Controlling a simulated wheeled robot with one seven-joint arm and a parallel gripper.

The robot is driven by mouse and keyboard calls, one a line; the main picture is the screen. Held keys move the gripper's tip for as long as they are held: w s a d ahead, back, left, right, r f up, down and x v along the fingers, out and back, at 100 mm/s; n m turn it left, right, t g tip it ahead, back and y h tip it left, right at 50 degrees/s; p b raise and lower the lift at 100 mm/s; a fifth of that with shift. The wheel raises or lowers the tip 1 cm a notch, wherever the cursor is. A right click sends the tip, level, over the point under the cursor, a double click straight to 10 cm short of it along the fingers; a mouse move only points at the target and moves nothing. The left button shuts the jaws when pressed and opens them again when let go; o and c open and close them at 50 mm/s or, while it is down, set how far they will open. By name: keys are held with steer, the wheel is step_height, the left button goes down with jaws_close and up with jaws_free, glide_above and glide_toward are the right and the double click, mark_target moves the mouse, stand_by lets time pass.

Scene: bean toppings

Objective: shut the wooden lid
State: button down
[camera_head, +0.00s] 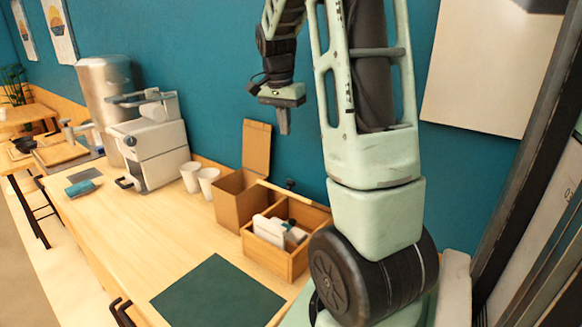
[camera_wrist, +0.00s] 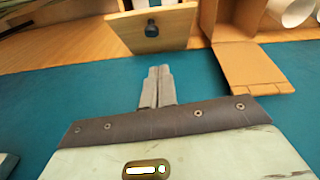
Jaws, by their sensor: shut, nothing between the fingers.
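The wooden box (camera_head: 268,258) stands on the counter with its lid raised; white and dark items sit inside it. The wooden lid (camera_head: 309,200) stands up along the box's wall side and shows mostly edge-on in the head view. In the wrist view the lid (camera_wrist: 174,29) shows its face with a black knob (camera_wrist: 152,28). My gripper (camera_head: 284,132) is shut and empty, pointing down above the lid, close to the teal wall. In the wrist view its fingertips (camera_wrist: 159,70) appear just below the lid's edge, apart from it.
A brown box (camera_head: 229,204) with an upright flap (camera_head: 256,148) stands left of the wooden box; the flap also shows in the wrist view (camera_wrist: 250,65). White cups (camera_head: 208,180) and a white machine (camera_head: 150,152) are farther left. A dark green mat (camera_head: 218,293) lies in front.

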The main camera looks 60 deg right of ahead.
steer(key=shift+m, duration=0.4)
steer(key=f+p, duration=0.1)
steer(key=f, duration=0.3)
steer(key=s+f+p, duration=0.1)
steer(key=f, duration=0.3)
steer(key=d+f+p, duration=0.1)
steer(key=f+p, duration=0.1)
steer(key=f, duration=0.2)
steer(key=shift+s+f, duration=0.2)
steer(key=shift+s, duration=0.1)
steer(key=shift+a+f, duration=0.2)
